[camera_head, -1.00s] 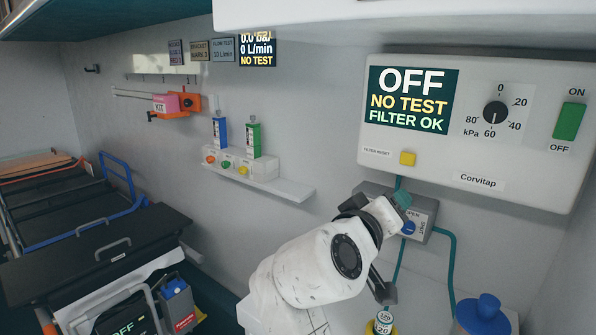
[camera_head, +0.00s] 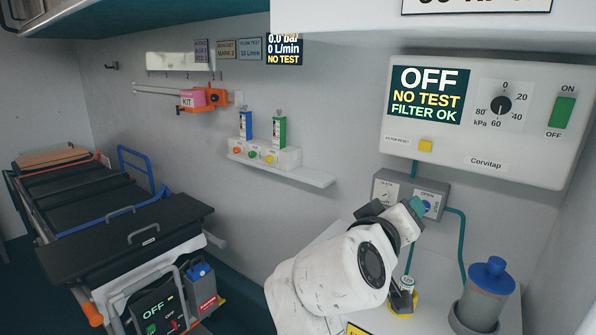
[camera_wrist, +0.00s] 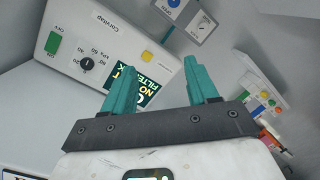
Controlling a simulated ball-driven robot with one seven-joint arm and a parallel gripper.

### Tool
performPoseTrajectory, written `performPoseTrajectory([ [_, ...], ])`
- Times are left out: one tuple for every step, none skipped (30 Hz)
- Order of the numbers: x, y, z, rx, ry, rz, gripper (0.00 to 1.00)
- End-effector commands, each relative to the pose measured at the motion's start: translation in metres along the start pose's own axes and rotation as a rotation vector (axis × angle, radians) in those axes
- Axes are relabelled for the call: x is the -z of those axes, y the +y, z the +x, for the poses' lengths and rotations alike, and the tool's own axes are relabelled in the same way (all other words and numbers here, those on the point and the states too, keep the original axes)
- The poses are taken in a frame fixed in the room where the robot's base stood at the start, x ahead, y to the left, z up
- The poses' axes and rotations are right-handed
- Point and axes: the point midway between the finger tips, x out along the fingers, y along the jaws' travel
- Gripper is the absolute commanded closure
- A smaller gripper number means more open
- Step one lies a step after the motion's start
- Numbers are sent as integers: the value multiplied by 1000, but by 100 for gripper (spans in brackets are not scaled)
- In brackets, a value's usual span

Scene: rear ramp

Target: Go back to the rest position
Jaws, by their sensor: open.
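My gripper (camera_wrist: 162,88) shows in the wrist view with its two teal fingers spread apart and nothing between them. In the head view my gripper (camera_head: 417,206) is partly hidden behind my white wrist, in front of the grey valve box (camera_head: 382,187). I cannot tell from this view how far it is from the box. In the wrist view the Corvitap suction panel (camera_wrist: 85,62) lies beyond the left finger, and the valve box (camera_wrist: 186,18) is at the top.
The Corvitap panel (camera_head: 548,75) reads OFF. A blue-lidded canister (camera_head: 487,285) stands at lower right, beside a small yellow-based item (camera_head: 403,300). A wall shelf (camera_head: 310,176) holds blue and green flowmeters. A black stretcher (camera_head: 120,232) stands at left.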

Motion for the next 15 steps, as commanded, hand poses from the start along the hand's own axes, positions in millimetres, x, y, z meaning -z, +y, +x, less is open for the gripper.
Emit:
performPoseTrajectory([
  [-9, -3, 4, 11, -11, 1, 41],
  [-13, -4, 5, 19, -16, 3, 41],
  [-18, -6, 6, 28, -22, 5, 41],
  [-22, -8, 7, 35, -27, 7, 41],
  [-28, -10, 8, 45, -34, 8, 41],
  [-36, -12, 10, 56, -42, 11, 41],
  [-41, -14, 11, 66, -49, 14, 41],
  [-48, -17, 13, 77, -58, 17, 41],
  [-58, -20, 15, 92, -69, 21, 41],
  [-65, -22, 17, 104, -78, 24, 41],
  [-74, -25, 18, 118, -87, 27, 41],
  [-85, -29, 20, 137, -101, 32, 41],
  [-94, -31, 21, 152, -112, 36, 41],
  [-105, -34, 22, 167, -124, 41, 41],
  [-118, -38, 24, 191, -141, 47, 41],
])
